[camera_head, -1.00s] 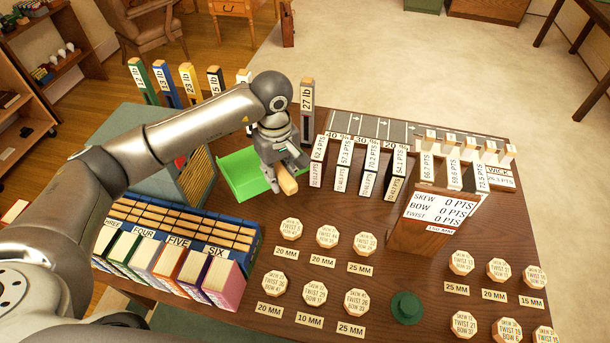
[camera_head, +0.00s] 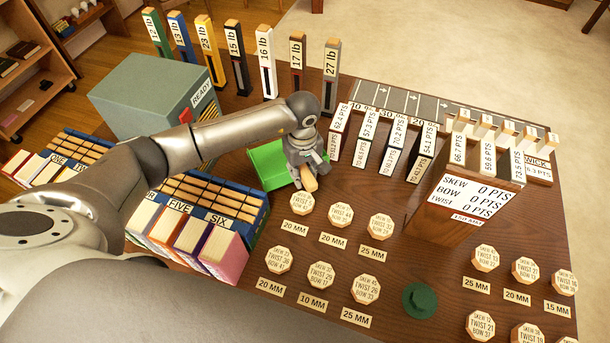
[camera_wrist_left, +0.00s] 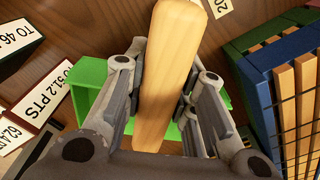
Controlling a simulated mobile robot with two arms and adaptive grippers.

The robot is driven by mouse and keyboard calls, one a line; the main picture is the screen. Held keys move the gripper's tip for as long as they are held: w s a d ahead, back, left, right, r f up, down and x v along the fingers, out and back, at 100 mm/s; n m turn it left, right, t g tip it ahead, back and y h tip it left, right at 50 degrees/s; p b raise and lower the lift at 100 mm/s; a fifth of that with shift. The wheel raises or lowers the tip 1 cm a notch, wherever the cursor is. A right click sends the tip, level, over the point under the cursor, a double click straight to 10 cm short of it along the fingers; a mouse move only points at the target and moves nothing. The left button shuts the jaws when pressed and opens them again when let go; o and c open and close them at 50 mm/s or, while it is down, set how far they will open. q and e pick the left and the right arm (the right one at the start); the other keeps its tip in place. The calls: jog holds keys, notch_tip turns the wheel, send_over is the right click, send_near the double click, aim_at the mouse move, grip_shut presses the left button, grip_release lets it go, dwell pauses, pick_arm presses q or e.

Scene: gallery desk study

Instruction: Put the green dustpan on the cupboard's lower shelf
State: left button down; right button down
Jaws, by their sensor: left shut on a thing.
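The green dustpan (camera_head: 266,167) is at the desk's far left part, beside the slotted blue boxes. Its pale wooden handle (camera_head: 309,179) points toward the near side. My left gripper (camera_head: 307,172) is shut on this handle. In the left wrist view the handle (camera_wrist_left: 168,75) runs between the two fingers (camera_wrist_left: 160,95), with green pan parts (camera_wrist_left: 88,85) showing behind them. I cannot tell whether the pan touches the desk. An open wooden cupboard with shelves (camera_head: 40,75) stands at the far left, partly cut off. My right gripper is not in view.
A grey-green box marked READY (camera_head: 150,90) and slotted blue boxes (camera_head: 215,205) lie left of the dustpan. Labelled weight posts (camera_head: 265,60) stand behind. Octagonal tiles (camera_head: 301,203), a green hat-like piece (camera_head: 420,299) and a score stand (camera_head: 450,215) crowd the desk.

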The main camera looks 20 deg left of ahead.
pick_arm(q)
jog(key=shift+w+f+p, duration=0.1)
jog(key=shift+f+p, duration=0.4)
jog(key=shift+f, duration=1.95)
jog(key=c, duration=1.2)
grip_release()
